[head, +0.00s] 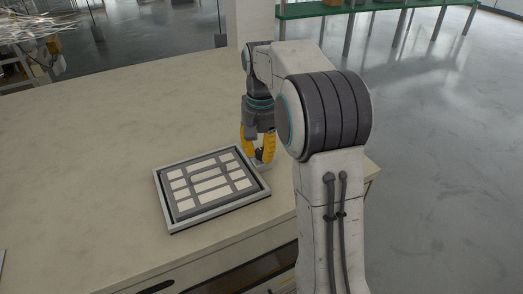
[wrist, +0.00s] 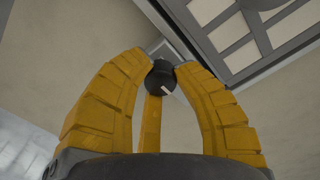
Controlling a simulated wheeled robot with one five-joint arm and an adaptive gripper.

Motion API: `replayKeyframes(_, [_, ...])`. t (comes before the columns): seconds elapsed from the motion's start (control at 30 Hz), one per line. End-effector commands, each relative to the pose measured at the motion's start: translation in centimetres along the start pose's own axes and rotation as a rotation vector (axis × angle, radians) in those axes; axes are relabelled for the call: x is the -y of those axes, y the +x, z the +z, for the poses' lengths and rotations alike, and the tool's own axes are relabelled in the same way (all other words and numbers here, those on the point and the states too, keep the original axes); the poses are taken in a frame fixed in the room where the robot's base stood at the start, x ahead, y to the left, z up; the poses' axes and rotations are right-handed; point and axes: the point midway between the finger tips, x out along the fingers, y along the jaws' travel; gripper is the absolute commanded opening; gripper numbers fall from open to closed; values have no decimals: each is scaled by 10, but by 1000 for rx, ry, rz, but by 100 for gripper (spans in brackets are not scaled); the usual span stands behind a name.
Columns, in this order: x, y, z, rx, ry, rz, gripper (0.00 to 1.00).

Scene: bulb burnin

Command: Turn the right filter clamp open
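A flat grey-framed filter panel (head: 183,218) with several white cells lies on the table. Its corner also shows at the upper right of the wrist view (wrist: 232,42). A small dark round clamp knob (wrist: 161,76) with a white mark sits on a grey bracket just outside the frame, on its right side. My gripper (wrist: 163,72) has yellow fingers around this knob, and their tips appear to touch it on both sides. In the head view my gripper (head: 262,158) points down at the panel's right edge, and the knob is mostly hidden there.
The beige table (head: 110,130) is broad and clear to the left and behind the panel. Its front edge lies close to the panel, above a drawer front. A white pillar (head: 252,20) stands behind the table, and a green-topped bench (head: 330,10) stands farther back.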

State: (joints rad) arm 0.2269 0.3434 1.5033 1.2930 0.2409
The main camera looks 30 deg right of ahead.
Motion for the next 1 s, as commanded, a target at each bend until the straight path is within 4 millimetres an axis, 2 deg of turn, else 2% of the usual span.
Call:
replayKeyframes(0.03, [-1,4,3,17,-1,4,31])
replayKeyframes(0.27, [0,2,2,8,-1,2,52])
replayKeyframes(0.63, [0,-4,0,2,-1,0,53])
replayKeyframes(0.77, [0,-16,-1,-1,-1,0,53])
replayKeyframes(1.0, [0,-55,-1,-1,-1,0,53])
